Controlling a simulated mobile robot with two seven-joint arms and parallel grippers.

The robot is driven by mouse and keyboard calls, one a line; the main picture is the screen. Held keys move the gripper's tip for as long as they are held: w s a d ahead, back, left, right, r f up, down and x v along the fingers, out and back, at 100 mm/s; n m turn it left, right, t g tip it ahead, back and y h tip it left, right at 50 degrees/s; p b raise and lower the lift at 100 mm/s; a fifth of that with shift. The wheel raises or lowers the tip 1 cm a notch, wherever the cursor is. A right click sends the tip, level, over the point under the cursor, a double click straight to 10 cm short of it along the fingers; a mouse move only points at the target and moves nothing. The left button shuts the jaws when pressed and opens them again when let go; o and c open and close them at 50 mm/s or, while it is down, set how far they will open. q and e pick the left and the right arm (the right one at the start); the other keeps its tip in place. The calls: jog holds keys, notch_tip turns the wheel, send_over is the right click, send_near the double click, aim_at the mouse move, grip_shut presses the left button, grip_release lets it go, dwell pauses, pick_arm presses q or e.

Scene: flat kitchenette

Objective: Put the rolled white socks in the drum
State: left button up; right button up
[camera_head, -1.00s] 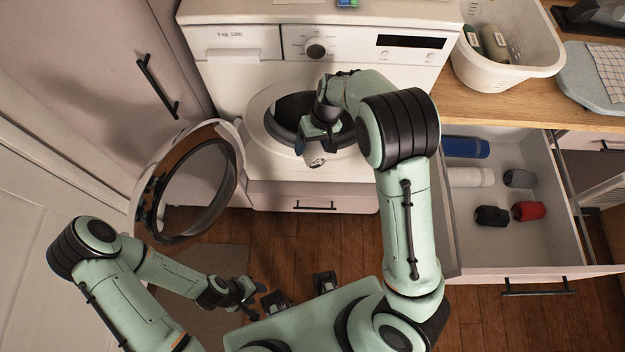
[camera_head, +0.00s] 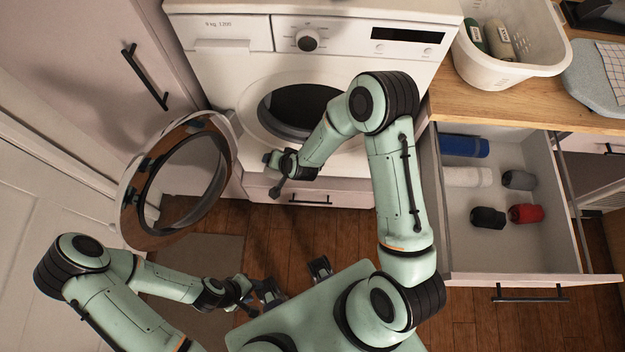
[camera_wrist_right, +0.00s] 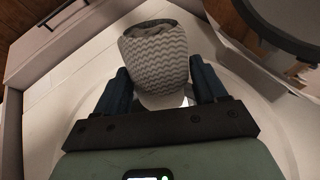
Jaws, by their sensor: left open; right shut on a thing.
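The rolled white socks (camera_wrist_right: 155,58), with a grey zigzag pattern, are held between the dark fingers of my right gripper (camera_wrist_right: 160,92) in the right wrist view. In the head view my right gripper (camera_head: 275,172) is in front of the washer, below and left of the drum opening, outside it; the socks are hard to make out there. The drum (camera_head: 298,106) is dark inside, and I see nothing in it. The round door (camera_head: 180,180) stands open to the left. My left gripper (camera_head: 247,296) is open and empty, low over the floor.
An open drawer (camera_head: 530,250) at right holds blue, white, grey, black and red rolls. A tall cabinet (camera_head: 95,70) is at left. A grey mat (camera_head: 205,265) lies on the floor.

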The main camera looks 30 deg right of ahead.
jog(key=s+d+r+m+t+h+b, duration=0.1)
jog(key=s+d+r+m+t+h, duration=0.15)
jog(key=s+h, duration=0.35)
jog(key=s+d+r+m+t+h, duration=0.2)
jog(key=s+r+m+t+h, duration=0.15)
jog(key=s, duration=0.45)
pick_arm(q)
notch_tip(320, 180, down, 12)
jog(key=b, duration=1.2)
jog(key=w+a+f+n+t+y+b, duration=0.1)
jog(key=w+a+f+t+b, duration=0.3)
jog(key=w+f+b, duration=0.3)
jog(key=w+a+f, duration=0.1)
jog(key=w, duration=0.2)
jog(key=shift+w+y, duration=0.2)
jog(key=shift+y, duration=0.1)
pick_arm(e)
jog(key=r+x, duration=0.3)
jog(key=x, duration=3.8)
jog(key=shift+w+d+m, duration=0.4)
jog(key=shift+w+d, duration=0.15)
